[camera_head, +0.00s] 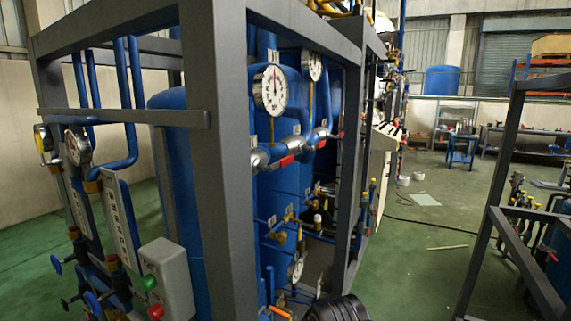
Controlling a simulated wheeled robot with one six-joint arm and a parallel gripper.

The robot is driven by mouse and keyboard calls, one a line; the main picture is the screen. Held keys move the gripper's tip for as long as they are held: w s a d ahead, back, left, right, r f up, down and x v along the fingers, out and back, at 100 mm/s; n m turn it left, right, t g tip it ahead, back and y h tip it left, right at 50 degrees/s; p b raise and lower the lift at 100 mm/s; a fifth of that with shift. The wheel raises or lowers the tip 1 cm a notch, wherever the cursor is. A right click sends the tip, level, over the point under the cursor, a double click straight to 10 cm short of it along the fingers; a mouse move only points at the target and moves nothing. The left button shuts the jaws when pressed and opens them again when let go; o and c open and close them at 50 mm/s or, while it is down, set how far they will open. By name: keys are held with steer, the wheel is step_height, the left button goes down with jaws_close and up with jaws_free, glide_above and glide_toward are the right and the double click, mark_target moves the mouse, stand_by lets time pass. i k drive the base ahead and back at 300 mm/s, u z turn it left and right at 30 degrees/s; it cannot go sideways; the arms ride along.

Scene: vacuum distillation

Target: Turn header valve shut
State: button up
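A blue horizontal header pipe (318,137) runs through the grey frame in front of blue tanks. Red pieces on it, one near (287,161) and one farther back (336,135), look like valve handles and lie roughly along the pipe. Which one is the header valve, and whether it is open, I cannot tell. Silver fittings (260,158) sit beside the nearer red piece. A black ribbed part at the bottom edge seems to be part of my arm. My gripper's fingers do not show, and nothing is seen touching the valves.
A thick grey frame post (218,190) stands close in front. Pressure gauges (271,91) rise above the pipe. Brass valves (279,236) and an orange lever (279,312) sit lower. A control box (166,279) is at left.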

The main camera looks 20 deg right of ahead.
mark_target(287, 161)
steer(key=u, duration=1.1)
steer(key=i, duration=0.35)
steer(key=z, duration=1)
